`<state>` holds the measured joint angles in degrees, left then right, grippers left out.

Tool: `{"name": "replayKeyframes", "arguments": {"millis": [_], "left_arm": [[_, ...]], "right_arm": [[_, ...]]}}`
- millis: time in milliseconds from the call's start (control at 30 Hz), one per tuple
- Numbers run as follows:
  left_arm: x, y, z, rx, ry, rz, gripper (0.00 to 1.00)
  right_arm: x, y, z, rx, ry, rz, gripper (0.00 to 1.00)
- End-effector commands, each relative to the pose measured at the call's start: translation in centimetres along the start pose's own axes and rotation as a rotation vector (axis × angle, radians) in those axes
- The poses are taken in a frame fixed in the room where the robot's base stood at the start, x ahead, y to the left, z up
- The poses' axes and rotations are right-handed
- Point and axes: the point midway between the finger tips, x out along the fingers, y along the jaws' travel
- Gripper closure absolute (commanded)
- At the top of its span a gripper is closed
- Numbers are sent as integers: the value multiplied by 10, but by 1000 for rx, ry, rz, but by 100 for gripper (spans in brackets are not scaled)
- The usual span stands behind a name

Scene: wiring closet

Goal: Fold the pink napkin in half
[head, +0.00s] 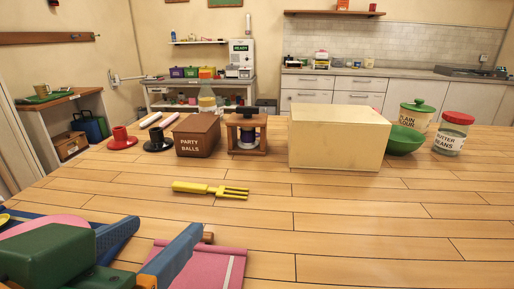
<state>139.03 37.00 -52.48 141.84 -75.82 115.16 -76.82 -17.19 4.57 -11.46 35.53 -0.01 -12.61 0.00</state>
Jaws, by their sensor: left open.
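The pink napkin (211,266) lies on the wooden table at the bottom of the head view. It has a pale stripe near its right edge, and its left part is hidden behind my gripper. My left gripper (168,227) is open, with a green body and two blue fingers. Its right finger covers part of the napkin in the picture; I cannot tell whether it touches the cloth. No cloth shows clearly between the fingers. My right gripper is not in view.
A yellow fork (212,189) lies mid-table. Behind stand red (122,139) and black (158,140) candle-holder-like pieces, a party balls box (198,135), a wooden frame (247,132), a cream box (337,138), a green bowl (404,140) and jars (452,136). The right front is clear.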

Motion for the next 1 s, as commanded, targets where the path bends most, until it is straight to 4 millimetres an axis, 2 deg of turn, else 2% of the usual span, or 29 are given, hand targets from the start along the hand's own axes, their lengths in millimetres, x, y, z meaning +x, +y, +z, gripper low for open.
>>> {"name": "replayKeyframes", "arguments": {"millis": [500,567,800,1000], "left_arm": [[0,0,-1,0,0,0,25],[-5,0,-6,1,2,1,25],[-42,2,-31,0,2,8,25],[-52,1,-32,8,1,5,25]], "right_arm": [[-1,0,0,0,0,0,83],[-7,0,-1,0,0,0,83],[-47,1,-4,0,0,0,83],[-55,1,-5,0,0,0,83]]}}
